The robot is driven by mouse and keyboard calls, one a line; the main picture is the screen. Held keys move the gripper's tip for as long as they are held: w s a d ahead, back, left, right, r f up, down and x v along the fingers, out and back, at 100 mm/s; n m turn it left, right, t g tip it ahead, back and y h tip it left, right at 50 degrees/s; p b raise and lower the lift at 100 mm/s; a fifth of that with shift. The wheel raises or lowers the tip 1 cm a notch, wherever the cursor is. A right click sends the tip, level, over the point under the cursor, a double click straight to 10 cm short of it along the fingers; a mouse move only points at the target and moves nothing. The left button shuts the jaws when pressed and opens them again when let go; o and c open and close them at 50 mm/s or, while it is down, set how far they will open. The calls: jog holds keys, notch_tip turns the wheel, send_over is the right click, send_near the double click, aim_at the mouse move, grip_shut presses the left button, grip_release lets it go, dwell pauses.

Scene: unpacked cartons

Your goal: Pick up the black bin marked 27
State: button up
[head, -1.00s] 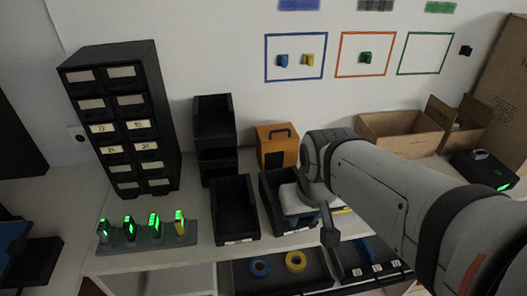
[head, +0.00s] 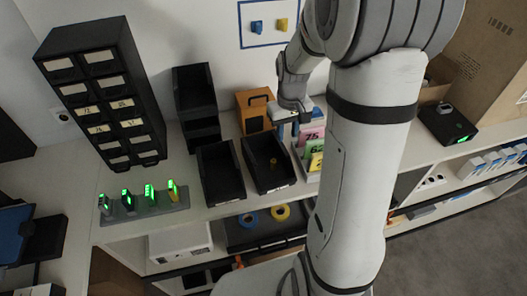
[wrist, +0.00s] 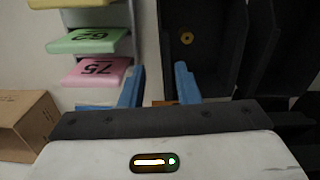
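Two open black bins stand side by side on the counter in the head view: a left one (head: 212,185) that looks empty and a right one (head: 278,184) with a small brass-coloured round piece inside. Their front labels are too small to read, so I cannot tell which is marked 27. My gripper (head: 295,117) is near the back right corner of the right bin. In the wrist view its two blue fingertips (wrist: 159,85) are apart with nothing held between them. The right bin's wall (wrist: 160,45) shows beyond the gap; I cannot tell whether the fingers touch it.
Numbered cards, including a pink one reading 75 (head: 314,134), stand close right of the right bin. An orange box (head: 250,108) is behind the bins. Stacked black bins (head: 196,95) and a drawer cabinet (head: 95,85) are left. A lit rack (head: 145,208) stands front left.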

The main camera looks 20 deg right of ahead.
aim_at(285, 148)
notch_tip(285, 148, down, 8)
jog(key=shift+w+a+r+p, duration=0.1)
jog(key=shift+r+p, duration=0.1)
jog(key=shift+p, duration=0.7)
grip_shut()
